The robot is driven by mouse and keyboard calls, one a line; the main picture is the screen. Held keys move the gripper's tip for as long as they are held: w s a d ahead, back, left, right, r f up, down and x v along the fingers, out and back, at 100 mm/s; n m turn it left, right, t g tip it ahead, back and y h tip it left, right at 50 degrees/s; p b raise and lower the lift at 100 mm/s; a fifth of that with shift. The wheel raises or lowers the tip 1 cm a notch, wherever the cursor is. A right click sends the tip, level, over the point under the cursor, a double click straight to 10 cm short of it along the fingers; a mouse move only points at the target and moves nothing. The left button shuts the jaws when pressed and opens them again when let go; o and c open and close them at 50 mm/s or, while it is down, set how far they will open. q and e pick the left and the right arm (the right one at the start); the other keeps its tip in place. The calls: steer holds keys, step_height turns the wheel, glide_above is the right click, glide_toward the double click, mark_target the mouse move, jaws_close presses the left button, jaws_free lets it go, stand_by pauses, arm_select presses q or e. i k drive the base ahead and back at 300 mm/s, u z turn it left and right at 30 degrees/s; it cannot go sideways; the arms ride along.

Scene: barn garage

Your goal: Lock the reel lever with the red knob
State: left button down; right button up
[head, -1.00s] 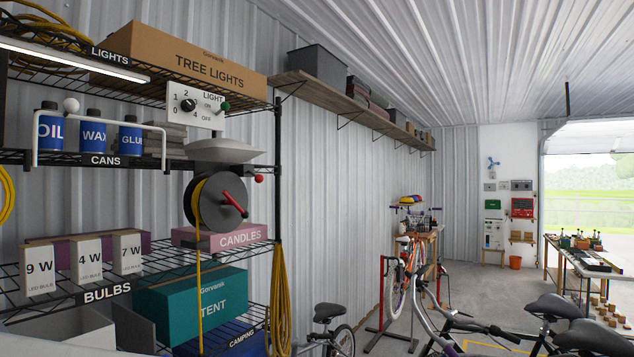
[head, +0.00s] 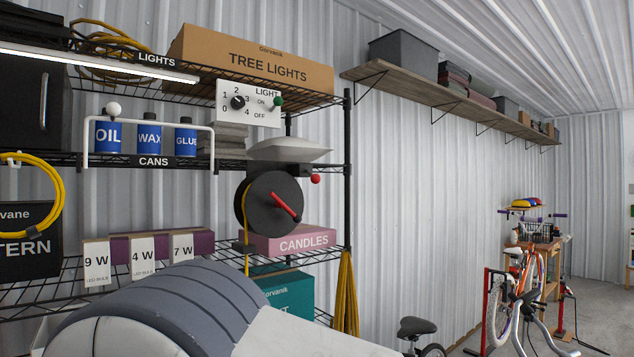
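The reel (head: 268,203) is a dark disc with a yellow cord, mounted on the front of the shelf rack below a pale tray. It has a red crank handle (head: 287,206) on its face. The lever's red knob (head: 315,179) sticks out at the upper right of the reel, close to the rack's black post. A large grey and white arm part of mine fills the bottom of the view, below and left of the reel. Neither gripper's fingers show.
A light panel (head: 248,103) with a dial and green knob sits above the reel. A white bar (head: 150,117) with a white knob stands before the cans. A pink candles box (head: 290,243) lies behind the reel. Bicycles stand at lower right.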

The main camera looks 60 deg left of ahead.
mark_target(316, 178)
steer(key=u, duration=0.6)
steer(key=i, duration=0.85)
steer(key=u, duration=0.8)
